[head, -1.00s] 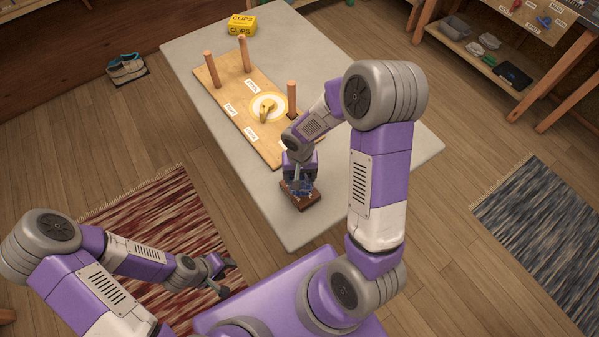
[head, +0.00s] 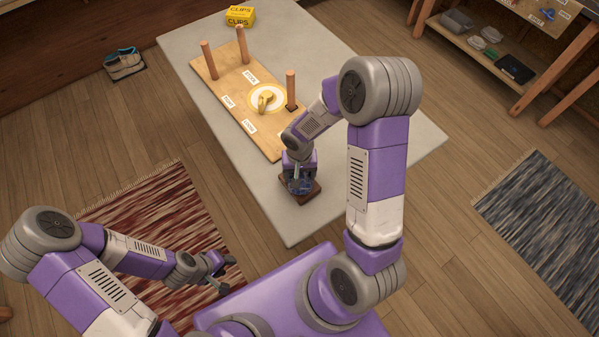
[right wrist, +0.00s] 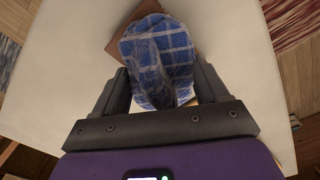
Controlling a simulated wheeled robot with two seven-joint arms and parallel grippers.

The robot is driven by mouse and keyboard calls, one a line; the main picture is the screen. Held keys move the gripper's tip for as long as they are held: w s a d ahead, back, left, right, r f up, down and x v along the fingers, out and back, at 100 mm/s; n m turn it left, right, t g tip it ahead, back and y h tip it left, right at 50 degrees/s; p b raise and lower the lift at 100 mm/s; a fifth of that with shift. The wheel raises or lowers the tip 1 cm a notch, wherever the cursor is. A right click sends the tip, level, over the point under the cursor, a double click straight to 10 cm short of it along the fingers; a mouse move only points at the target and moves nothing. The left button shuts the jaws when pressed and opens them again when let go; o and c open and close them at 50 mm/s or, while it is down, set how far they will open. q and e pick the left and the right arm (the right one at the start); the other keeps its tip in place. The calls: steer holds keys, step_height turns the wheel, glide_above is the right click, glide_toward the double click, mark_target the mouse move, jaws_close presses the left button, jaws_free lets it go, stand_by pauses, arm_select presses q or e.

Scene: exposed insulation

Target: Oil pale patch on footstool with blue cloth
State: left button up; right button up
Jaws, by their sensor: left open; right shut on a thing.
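A blue checked cloth (right wrist: 158,62) is held between the fingers of my right gripper (right wrist: 160,95) and bunches out past them. In the head view the cloth (head: 299,185) is over a small dark brown wooden piece (head: 312,194) on the grey table. I cannot tell for certain that this piece is the footstool. No pale patch can be made out. My left gripper (head: 222,272) is open and empty, low over the red rug, away from the table.
A wooden board (head: 215,85) with upright pegs, white labels and a yellow item (head: 265,98) on a round pale disc lies beyond my right gripper. A yellow CLIPS box (head: 240,16) is at the table's far end. The table (head: 375,115) is clear at right.

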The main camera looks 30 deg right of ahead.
steer(key=shift+s+f+b, duration=0.1)
steer(key=shift+f+b, duration=0.5)
steer(key=shift+b, duration=0.15)
stand_by(1.8)
steer(key=shift+r+p, duration=2.5)
steer(key=shift+r, duration=1.05)
